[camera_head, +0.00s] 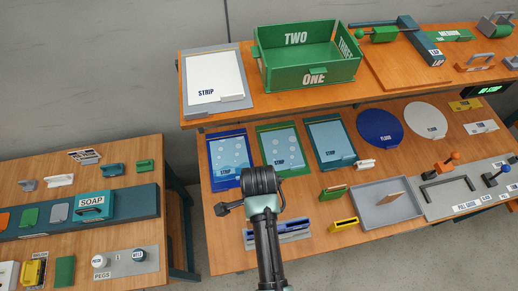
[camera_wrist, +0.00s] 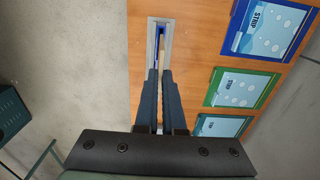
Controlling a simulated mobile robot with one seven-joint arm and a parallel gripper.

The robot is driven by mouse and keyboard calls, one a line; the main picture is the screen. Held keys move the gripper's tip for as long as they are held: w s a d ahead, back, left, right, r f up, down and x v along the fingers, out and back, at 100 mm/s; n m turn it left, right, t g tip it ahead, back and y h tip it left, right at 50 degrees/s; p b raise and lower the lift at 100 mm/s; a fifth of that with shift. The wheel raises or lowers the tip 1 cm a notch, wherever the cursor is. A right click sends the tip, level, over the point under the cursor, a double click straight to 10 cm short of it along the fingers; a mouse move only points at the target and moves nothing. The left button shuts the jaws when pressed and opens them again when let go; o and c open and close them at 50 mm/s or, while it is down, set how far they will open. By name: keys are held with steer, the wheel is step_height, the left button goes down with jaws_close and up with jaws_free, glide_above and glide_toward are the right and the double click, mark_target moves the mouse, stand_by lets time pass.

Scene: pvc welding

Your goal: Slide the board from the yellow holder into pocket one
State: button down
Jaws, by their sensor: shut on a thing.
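My gripper (camera_wrist: 160,70) points down at a long grey holder with a blue inside (camera_wrist: 152,48). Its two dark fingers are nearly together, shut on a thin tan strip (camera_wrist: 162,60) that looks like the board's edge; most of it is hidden. In the head view the grey-and-blue holder (camera_head: 291,237) lies partly behind my arm, and my fingertips are hidden. The yellow holder (camera_head: 344,225) stands to its right, with a dark slot and no board visible. I cannot tell which slot is pocket one, or how deep the strip sits.
A grey tray (camera_head: 372,221) with a tan piece is right of the yellow holder. A small green holder (camera_head: 333,192) stands behind it. Several STRIP panels (camera_head: 281,148) line the table behind my gripper. A green box (camera_head: 308,68) labelled ONE, TWO and THREE stands on the upper shelf.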

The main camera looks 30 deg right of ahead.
steer(key=shift+f+b, duration=1.7)
steer(key=shift+f, duration=1)
steer(key=shift+p, duration=0.75)
step_height(320, 180, down, 9)
steer(key=b, duration=0.6)
stand_by(2.5)
steer(key=c, duration=0.9)
jaws_free()
steer(key=shift+c, duration=0.2)
step_height(320, 180, up, 13)
steer(key=shift+b, duration=1)
